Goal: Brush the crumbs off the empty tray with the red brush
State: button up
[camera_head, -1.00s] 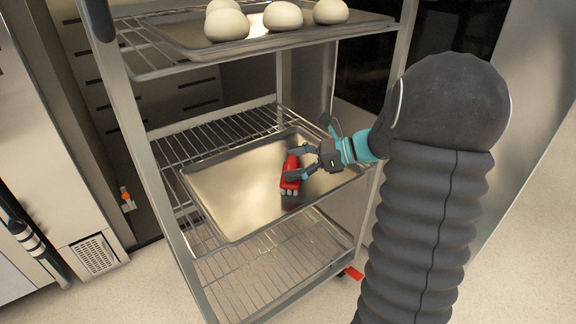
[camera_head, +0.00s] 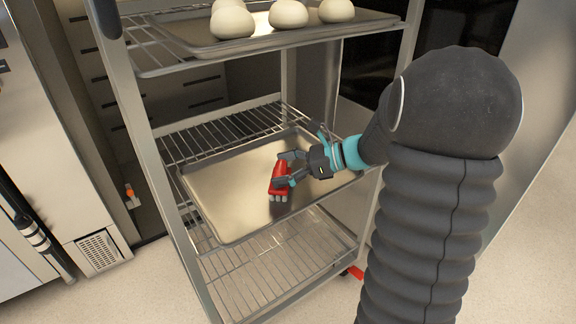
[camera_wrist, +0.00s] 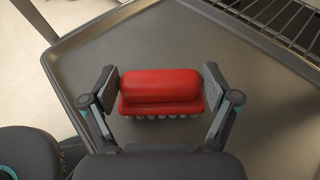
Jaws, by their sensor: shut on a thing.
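The red brush (camera_head: 279,178) with pale bristles is held in my gripper (camera_head: 287,171), over the middle-right part of the empty tray (camera_head: 222,187). In the wrist view the red brush (camera_wrist: 160,88) sits between both fingers of my gripper (camera_wrist: 160,90), bristles toward the bottom of the picture. The tray (camera_wrist: 262,110) fills much of that view. I cannot tell whether the bristles touch the tray. No crumbs can be made out on the tray's visible surface.
The tray rests on a wire shelf (camera_head: 190,141) of a metal rack. Above is another tray (camera_head: 190,32) with several dough balls (camera_head: 288,15). A rack post (camera_head: 150,150) stands at the left. A lower wire shelf (camera_head: 262,272) looks empty.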

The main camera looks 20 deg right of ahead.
jog(key=shift+s+a+f, duration=0.25)
jog(key=shift+a, duration=0.25)
jog(key=shift+w+d+r, duration=0.1)
jog(key=shift+w+r, duration=0.05)
jog(key=shift+r, duration=3.05)
jog(key=shift+r, duration=1.55)
